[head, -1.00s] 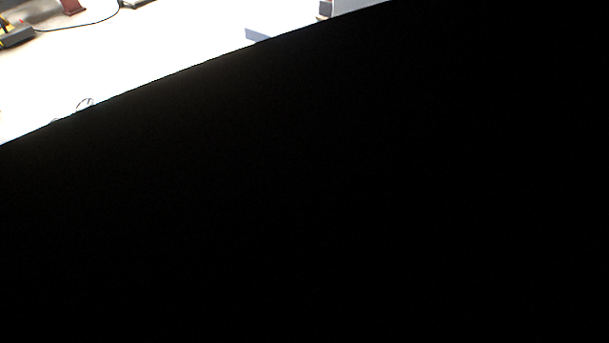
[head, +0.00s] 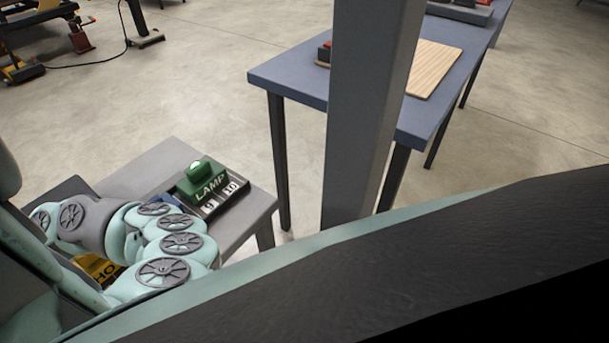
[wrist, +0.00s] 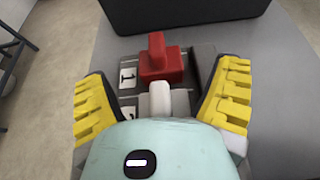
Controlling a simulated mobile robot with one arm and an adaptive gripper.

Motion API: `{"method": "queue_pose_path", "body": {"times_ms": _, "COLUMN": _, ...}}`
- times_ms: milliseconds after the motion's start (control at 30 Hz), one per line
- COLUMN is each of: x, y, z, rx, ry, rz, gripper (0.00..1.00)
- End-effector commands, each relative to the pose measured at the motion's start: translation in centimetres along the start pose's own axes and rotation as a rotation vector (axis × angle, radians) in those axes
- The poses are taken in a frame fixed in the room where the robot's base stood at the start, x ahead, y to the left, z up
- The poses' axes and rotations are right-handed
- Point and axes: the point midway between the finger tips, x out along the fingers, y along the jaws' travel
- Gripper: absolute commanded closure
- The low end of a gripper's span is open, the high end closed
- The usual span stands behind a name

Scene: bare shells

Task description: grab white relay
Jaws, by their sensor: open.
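In the wrist view a white piece (wrist: 159,98), which looks like the white relay, stands on a dark grey tray (wrist: 205,62) with number labels. Its near end is hidden by my mint-coloured gripper body. My gripper (wrist: 163,80) is open, its yellow ridged fingers spread left and right of the white piece, with a gap on each side. A red block with an upright handle (wrist: 157,60) stands just beyond the white piece. In the head view my arm hides my gripper, and I cannot make out the white piece.
In the head view a green LAMP block (head: 203,182) sits on a numbered tray on a grey table (head: 240,222). A yellow lettered thing (head: 97,268) is partly hidden by my arm. A grey post (head: 365,110) stands before a blue table (head: 290,82). A black case (wrist: 190,12) lies beyond the tray.

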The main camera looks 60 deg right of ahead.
Motion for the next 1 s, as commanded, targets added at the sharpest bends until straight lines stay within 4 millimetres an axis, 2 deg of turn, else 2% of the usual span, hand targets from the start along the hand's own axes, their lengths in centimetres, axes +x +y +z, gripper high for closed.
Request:
{"method": "queue_pose_path", "body": {"times_ms": 233, "x": 0.10, "y": 0.03, "z": 0.00, "rx": 0.000, "ry": 0.000, "rz": 0.001, "gripper": 0.12}}
{"method": "queue_pose_path", "body": {"times_ms": 1000, "x": 0.04, "y": 0.01, "z": -0.03, "rx": 0.001, "ry": 0.000, "rz": 0.000, "gripper": 0.91}}
